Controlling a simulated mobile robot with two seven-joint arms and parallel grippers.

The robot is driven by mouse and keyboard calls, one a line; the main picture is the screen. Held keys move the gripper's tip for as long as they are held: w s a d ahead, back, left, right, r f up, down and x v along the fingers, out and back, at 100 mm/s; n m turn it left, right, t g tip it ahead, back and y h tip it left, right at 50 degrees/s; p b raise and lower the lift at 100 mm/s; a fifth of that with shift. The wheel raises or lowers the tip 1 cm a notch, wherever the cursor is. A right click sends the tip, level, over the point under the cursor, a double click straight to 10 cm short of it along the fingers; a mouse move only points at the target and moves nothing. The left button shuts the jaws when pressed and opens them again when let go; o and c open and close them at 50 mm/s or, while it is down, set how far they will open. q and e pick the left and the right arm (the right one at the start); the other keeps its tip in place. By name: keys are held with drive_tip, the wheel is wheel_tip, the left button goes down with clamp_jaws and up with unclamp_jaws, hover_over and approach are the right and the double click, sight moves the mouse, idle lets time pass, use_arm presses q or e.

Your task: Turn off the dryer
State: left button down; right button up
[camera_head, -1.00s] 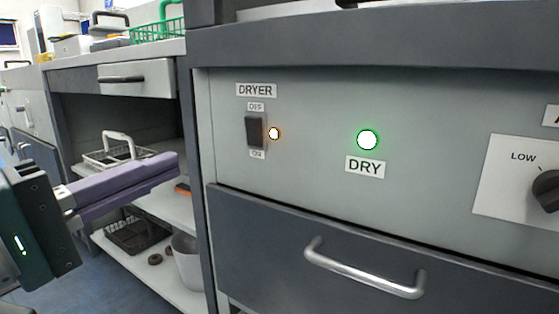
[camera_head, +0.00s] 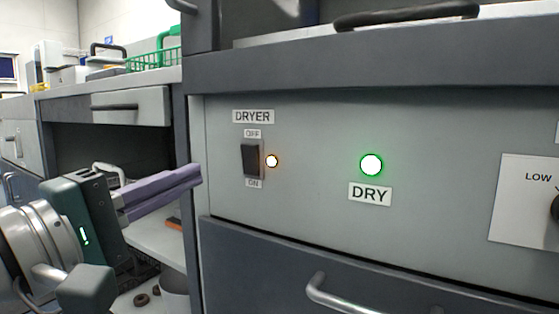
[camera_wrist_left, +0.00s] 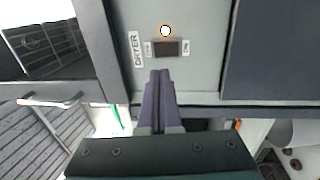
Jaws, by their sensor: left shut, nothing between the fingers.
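The dryer switch (camera_head: 251,159) is a dark rocker on the grey panel, under the DRYER label, with OFF above it and ON below. A small orange-white lamp (camera_head: 272,161) glows just right of it. A green-ringed lamp (camera_head: 371,165) glows above the DRY label. My left gripper (camera_head: 200,173) has purple fingers, shut and empty. Its tips are left of the switch and a little lower, apart from it. In the left wrist view the fingers (camera_wrist_left: 158,75) point at the switch (camera_wrist_left: 167,47), with a gap between. My right gripper is not in view.
A drawer with a metal handle (camera_head: 355,299) is below the panel. A dial on a plate marked LOW (camera_head: 525,205) is at the right edge. Open shelves and a counter with a green basket (camera_head: 152,62) are at the left. The panel face is clear.

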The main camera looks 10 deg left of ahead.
sight(245, 152)
use_arm(q)
drive_tip(key=b+x, duration=0.2)
drive_tip(key=x, duration=0.6)
drive_tip(key=shift+w+d, duration=0.1)
drive_tip(key=shift+w, duration=0.2)
